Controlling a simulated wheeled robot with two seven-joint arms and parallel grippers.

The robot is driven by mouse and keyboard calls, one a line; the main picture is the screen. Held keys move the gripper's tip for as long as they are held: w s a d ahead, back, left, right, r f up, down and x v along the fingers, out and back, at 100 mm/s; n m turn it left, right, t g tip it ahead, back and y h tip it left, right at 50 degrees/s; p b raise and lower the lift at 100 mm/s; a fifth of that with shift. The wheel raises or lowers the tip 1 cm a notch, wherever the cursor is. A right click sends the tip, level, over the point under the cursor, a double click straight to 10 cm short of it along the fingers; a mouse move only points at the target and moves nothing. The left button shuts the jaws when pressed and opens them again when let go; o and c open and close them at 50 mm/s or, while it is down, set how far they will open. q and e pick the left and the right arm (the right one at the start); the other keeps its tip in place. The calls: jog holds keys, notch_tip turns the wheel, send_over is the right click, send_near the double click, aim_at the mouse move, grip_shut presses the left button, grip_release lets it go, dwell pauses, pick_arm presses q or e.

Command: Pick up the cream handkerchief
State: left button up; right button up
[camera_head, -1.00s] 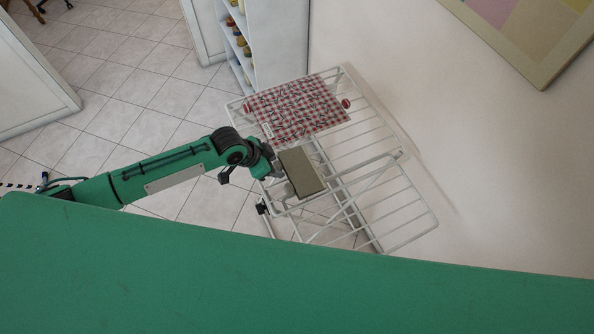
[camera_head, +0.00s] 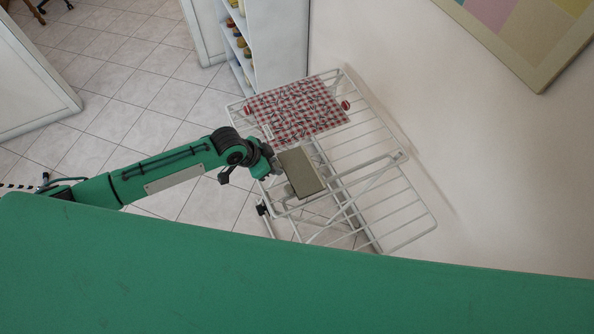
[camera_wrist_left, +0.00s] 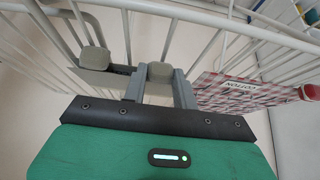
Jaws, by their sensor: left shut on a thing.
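The handkerchief (camera_head: 302,174) shows in the head view as a flat, dull beige-olive rectangle at the near left part of the white drying rack (camera_head: 400,205). My left gripper (camera_head: 274,165) is at its upper left edge and is shut on it. In the left wrist view the two fingers (camera_wrist_left: 127,68) have pale blocky tips, with white rack bars close behind them. My right gripper is out of view.
A red-and-white checked cloth (camera_head: 295,108) lies on the rack's far end; it also shows in the left wrist view (camera_wrist_left: 240,92). The wall is close on the right. A white shelf (camera_head: 262,55) stands behind. Tiled floor (camera_head: 150,130) is free on the left.

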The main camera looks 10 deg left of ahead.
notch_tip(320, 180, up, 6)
jog(key=p, duration=0.5)
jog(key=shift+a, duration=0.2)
